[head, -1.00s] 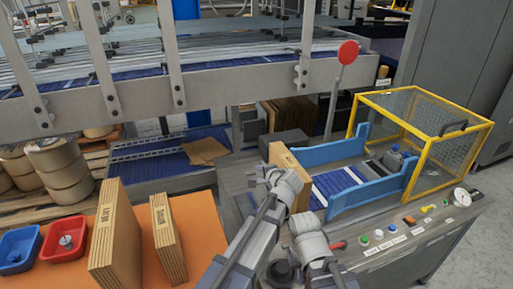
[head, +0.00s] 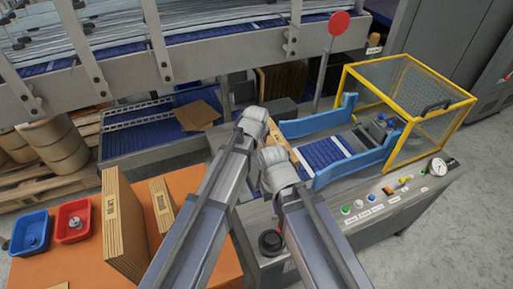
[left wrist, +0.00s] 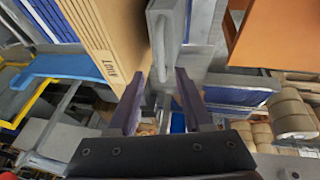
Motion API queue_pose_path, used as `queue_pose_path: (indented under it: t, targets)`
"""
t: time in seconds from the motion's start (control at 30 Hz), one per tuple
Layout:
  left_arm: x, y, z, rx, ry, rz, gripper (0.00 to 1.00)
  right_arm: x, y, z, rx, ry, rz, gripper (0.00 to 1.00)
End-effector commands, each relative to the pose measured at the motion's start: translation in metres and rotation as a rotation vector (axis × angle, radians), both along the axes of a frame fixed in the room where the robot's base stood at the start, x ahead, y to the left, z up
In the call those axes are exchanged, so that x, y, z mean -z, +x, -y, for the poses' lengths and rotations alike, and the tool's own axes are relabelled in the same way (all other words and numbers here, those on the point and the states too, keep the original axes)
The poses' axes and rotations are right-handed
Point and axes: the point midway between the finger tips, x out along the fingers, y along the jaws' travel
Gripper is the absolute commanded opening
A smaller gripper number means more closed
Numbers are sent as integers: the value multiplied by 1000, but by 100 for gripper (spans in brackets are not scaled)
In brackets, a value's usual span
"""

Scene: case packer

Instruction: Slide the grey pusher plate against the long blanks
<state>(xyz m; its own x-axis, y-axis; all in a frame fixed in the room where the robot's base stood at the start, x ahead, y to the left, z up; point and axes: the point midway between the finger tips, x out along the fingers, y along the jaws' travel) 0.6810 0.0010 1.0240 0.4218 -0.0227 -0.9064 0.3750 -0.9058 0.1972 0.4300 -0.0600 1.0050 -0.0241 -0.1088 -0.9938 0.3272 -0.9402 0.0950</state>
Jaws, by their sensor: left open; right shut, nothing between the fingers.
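The grey pusher plate (left wrist: 166,35) shows in the left wrist view, upright, with a bar-like handle on its face. The long blanks (left wrist: 95,30) are a tan stack with a printed label, close on the plate's left with a narrow gap. My left gripper (left wrist: 161,75) is open, its dark fingertips either side of the plate's lower end; I cannot tell whether they reach around it. In the head view a strip of the long blanks (head: 276,135) shows past my arms, which hide the plate. My right gripper (head: 280,172) is shut and empty, close beside the left one.
Blue side rails (head: 310,122) and a yellow-framed cage (head: 412,98) stand right of the blanks. An orange table (head: 75,263) at lower left bears two labelled tan stacks, a red bin (head: 72,220) and a blue bin (head: 29,233). A button panel (head: 375,205) lines the machine's front edge.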

Motion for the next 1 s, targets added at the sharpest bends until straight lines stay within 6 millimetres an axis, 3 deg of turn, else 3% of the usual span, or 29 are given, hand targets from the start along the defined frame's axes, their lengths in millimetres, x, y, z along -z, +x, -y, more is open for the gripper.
queue_pose_path:
  t: [0.6, 0.97, 1.0]
  targets:
    - [66, 30, 1, 1, 2, 1, 50, 66, 0, 0, 1, 0, 0, 0]
    - [68, 32, 1, 1, 2, 1, 50, 68, 0, 0, 1, 0, 0, 0]
    - [68, 32, 1, 1, 2, 1, 46, 68, 0, 0, 1, 0, 0, 0]
